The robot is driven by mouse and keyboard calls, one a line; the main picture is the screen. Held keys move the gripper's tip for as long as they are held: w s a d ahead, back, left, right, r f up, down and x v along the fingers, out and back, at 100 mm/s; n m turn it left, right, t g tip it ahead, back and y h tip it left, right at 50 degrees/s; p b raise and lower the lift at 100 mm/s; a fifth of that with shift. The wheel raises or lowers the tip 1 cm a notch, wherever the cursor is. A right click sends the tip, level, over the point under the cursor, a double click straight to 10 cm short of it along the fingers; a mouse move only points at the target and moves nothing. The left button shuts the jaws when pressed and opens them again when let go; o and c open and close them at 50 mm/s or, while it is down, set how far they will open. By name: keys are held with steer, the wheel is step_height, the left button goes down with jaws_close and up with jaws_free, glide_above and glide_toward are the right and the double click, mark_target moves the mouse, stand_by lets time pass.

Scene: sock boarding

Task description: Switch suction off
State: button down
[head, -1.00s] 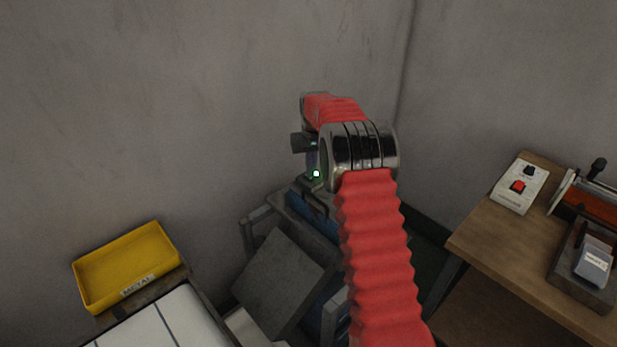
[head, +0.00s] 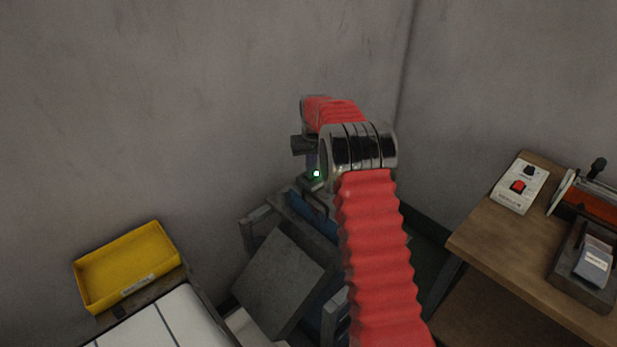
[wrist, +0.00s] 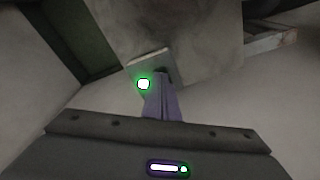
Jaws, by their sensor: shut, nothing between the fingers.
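A small pale switch plate (wrist: 148,60) with a glowing green lamp (wrist: 143,84) shows in the wrist view. The lamp also shows in the head view (head: 316,174), above the blue machine (head: 308,206). My gripper (wrist: 162,78) is shut and empty, its narrow purplish fingers side by side. The fingertips overlap the plate's lower edge, just right of the lamp. They cover a dark part there, and I cannot tell whether they touch it. In the head view my red-sleeved arm hides most of the gripper.
A yellow tray (head: 128,268) stands at the left beside a white striped surface (head: 168,322). A grey tilted panel (head: 278,285) is in front of the machine. On the right, a wooden table (head: 500,245) holds a control box with a red switch (head: 518,187). Walls close in behind.

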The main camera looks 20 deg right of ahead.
steer(key=shift+f, duration=0.15)
step_height(320, 180, up, 7)
stand_by(1.3)
stand_by(0.3)
